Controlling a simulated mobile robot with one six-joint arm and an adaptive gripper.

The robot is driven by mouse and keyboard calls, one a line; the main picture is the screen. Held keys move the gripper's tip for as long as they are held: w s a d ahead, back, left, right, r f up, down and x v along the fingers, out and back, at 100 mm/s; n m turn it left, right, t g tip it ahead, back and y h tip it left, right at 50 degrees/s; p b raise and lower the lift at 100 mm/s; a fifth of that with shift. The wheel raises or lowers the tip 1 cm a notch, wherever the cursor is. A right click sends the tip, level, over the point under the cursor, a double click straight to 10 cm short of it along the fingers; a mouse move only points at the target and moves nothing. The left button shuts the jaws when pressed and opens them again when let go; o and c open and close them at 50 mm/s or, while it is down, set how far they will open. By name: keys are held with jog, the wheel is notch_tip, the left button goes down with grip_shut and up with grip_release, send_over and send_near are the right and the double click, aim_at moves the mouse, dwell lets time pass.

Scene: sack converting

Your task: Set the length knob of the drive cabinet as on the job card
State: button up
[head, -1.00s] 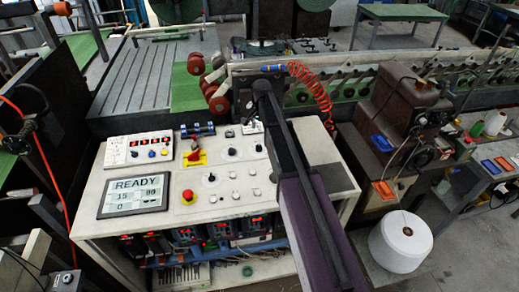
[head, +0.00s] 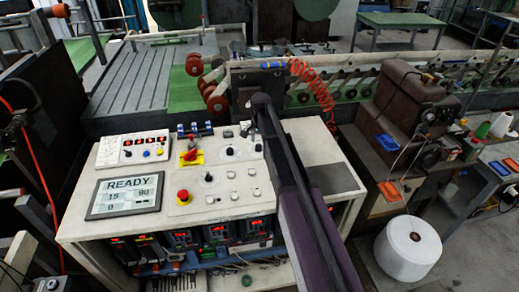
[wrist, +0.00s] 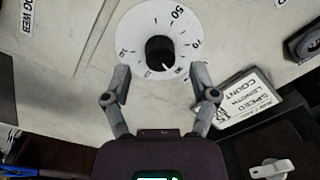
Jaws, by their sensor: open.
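In the wrist view a black round knob (wrist: 160,50) sits on a white dial (wrist: 131,32) with printed numbers such as 50 and 70. Its pale pointer mark aims to the lower right. No name label for this dial is readable. My gripper (wrist: 161,71) is open, its fingertips on either side of the knob's lower edge, with nothing held. A white card (wrist: 243,98) with SPEED, LENGTH and COUNT lies right of the fingers; its values are unreadable.
A red coiled hose (head: 318,85) hangs behind my arm. A white spool (head: 408,249) stands right.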

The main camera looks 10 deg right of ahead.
jog(key=shift+f+b, duration=0.7)
jog(key=shift+f, duration=0.3)
jog(key=shift+c, duration=0.2)
grip_shut()
